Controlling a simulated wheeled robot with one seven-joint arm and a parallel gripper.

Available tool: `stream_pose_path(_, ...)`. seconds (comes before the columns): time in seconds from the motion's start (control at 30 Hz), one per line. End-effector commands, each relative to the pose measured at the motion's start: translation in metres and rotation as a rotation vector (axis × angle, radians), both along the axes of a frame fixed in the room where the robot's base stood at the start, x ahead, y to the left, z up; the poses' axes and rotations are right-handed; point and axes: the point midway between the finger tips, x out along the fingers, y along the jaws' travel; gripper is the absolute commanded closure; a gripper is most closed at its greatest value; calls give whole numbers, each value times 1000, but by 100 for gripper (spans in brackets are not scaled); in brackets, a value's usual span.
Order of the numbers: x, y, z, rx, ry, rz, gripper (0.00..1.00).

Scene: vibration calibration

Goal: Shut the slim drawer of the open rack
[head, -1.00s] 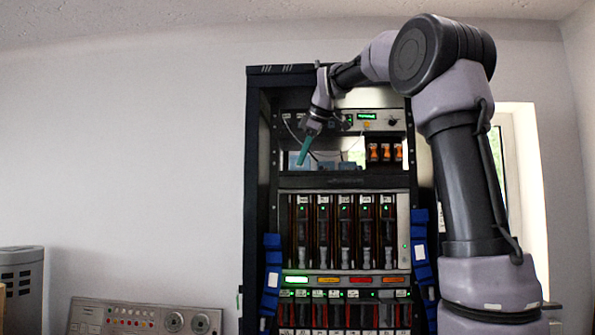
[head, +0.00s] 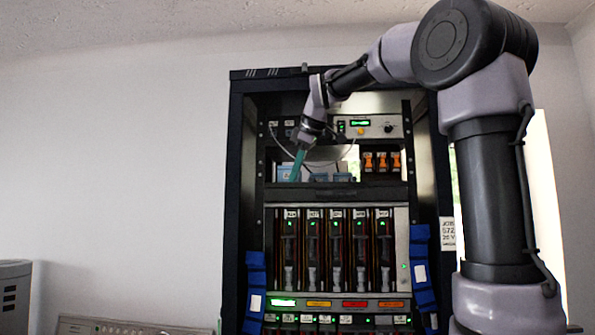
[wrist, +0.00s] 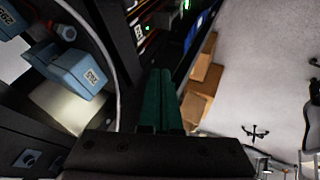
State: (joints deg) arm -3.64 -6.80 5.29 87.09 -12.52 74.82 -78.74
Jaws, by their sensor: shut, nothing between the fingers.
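The open rack (head: 239,190) stands ahead in the head view, with a dark frame. A slim dark drawer front (head: 350,192) spans it below the upper bay; I take this as the slim drawer. How far it stands out cannot be told. My gripper (head: 296,178) reaches down into the upper bay from above, its green fingers shut and empty. The fingertips are just above the drawer front's left part; contact cannot be told. In the wrist view the shut green fingers (wrist: 160,72) point along dark rack parts.
Pale blue boxes (wrist: 78,70) are beside the fingers at left in the wrist view. Cables loop near my gripper. Orange-fronted units (head: 381,162) sit right in the bay. Blue holders (head: 255,285) flank the rack. Brown boxes (wrist: 203,72) are on the floor.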

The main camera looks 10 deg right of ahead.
Motion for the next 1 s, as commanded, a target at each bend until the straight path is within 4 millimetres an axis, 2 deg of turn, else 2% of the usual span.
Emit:
stream_pose_path(0.03, 6, 2, -11, 0, 4, 1, 100)
stream_pose_path(0.3, 38, 15, -56, 1, 5, 1, 100)
stream_pose_path(0.4, 56, 8, -53, 1, 1, -1, 100)
stream_pose_path(0.6, 72, 2, -52, 1, 0, 0, 100)
stream_pose_path(1.0, 75, 1, -52, 0, 0, 0, 100)
